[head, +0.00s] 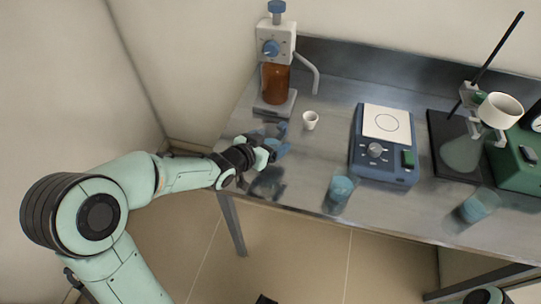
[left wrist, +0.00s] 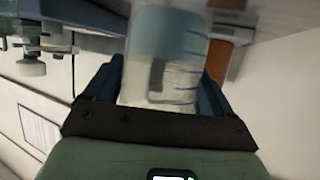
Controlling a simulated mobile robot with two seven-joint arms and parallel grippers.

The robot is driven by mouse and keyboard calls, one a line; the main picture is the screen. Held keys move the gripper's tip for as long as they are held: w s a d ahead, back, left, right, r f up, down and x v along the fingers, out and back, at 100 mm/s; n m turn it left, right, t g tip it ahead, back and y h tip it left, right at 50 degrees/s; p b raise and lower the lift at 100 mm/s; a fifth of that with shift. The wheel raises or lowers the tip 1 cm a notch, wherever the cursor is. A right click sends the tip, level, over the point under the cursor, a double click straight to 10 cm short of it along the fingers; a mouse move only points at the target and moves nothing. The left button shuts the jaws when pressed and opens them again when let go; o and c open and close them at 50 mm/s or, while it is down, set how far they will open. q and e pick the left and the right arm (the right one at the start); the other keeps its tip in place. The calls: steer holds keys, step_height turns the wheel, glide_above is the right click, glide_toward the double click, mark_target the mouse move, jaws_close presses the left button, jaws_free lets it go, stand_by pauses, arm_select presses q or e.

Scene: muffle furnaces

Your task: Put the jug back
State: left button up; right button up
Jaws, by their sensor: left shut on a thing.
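The jug (left wrist: 165,75) is a clear vessel with dark graduation marks and a blue band, seen in the left wrist view between my left gripper's fingers. My left gripper (head: 279,141) is shut on it at the left part of the steel bench, in front of the dispenser bottle. In the head view the jug is small and largely hidden by the gripper; I cannot tell whether it touches the bench. The gripper also shows in the left wrist view (left wrist: 158,95). My right gripper is out of view; only a bit of my right arm shows at the bottom right.
The steel bench (head: 330,104) holds an amber dispenser bottle (head: 275,84), a small white cup (head: 310,120) and a blue hotplate device (head: 385,171). Two beakers with blue contents (head: 341,189) (head: 474,208) stand near the front edge. A clamp stand with a flask (head: 461,153) is at right.

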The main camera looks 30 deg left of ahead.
arm_select(q)
steer(key=shift+f+b, duration=0.4)
steer(key=shift+f, duration=1.95)
steer(key=shift+f, duration=0.1)
steer(key=shift+f, duration=0.1)
steer(key=o, duration=1.4)
steer(key=shift+o, duration=0.2)
